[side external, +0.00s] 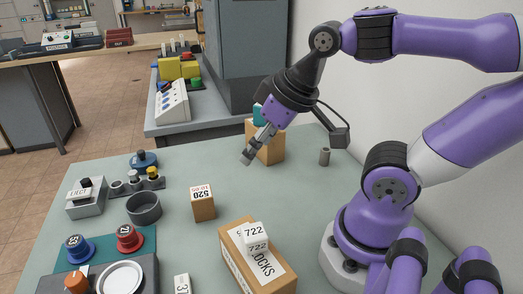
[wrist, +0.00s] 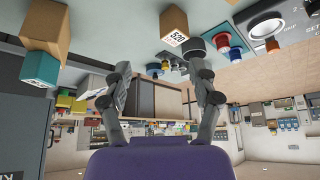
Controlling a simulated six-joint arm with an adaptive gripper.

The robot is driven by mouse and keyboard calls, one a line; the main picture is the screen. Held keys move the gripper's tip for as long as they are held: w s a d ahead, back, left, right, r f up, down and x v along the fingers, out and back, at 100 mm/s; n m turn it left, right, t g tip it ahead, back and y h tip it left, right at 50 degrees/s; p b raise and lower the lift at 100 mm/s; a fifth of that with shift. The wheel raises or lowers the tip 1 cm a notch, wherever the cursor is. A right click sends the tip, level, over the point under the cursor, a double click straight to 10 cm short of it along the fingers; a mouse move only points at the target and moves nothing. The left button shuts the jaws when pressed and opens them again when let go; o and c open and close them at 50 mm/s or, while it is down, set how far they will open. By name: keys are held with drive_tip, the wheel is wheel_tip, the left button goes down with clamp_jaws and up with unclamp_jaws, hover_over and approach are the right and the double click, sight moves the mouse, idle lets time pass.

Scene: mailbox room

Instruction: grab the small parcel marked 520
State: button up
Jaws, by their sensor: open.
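The small parcel marked 520 (side external: 204,208) is a brown box with a white label, standing on the grey-green table near its middle. It also shows in the wrist view (wrist: 174,26), at the top centre, its label partly in sight. My gripper (side external: 248,158) is in the air above the table, up and to the right of the parcel, apart from it. In the wrist view my gripper (wrist: 160,60) has its two fingers spread with nothing between them. The parcel lies beyond the fingertips there.
A larger brown box (side external: 236,258) with a white 722 block (side external: 255,237) on it stands in front. A dark round cup (side external: 144,208) and control boxes stand left.

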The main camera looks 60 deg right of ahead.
drive_tip(key=o, duration=0.3)
drive_tip(key=n+g+y, duration=0.2)
drive_tip(key=n+g, duration=0.1)
drive_tip(key=n, duration=0.6)
approach(201, 192)
drive_tip(key=f, duration=0.2)
drive_tip(key=x, duration=0.2)
drive_tip(key=w+x, duration=0.1)
drive_tip(key=x, duration=0.1)
drive_tip(key=shift+d+f, duration=0.1)
drive_tip(key=shift+f, duration=0.1)
drive_tip(key=shift+s+a+x, duration=0.1)
drive_tip(key=shift+a+x, duration=0.1)
drive_tip(key=shift+x, duration=1.25)
drive_tip(key=shift+s+a+x, duration=0.15)
drive_tip(key=shift+x, duration=1.3)
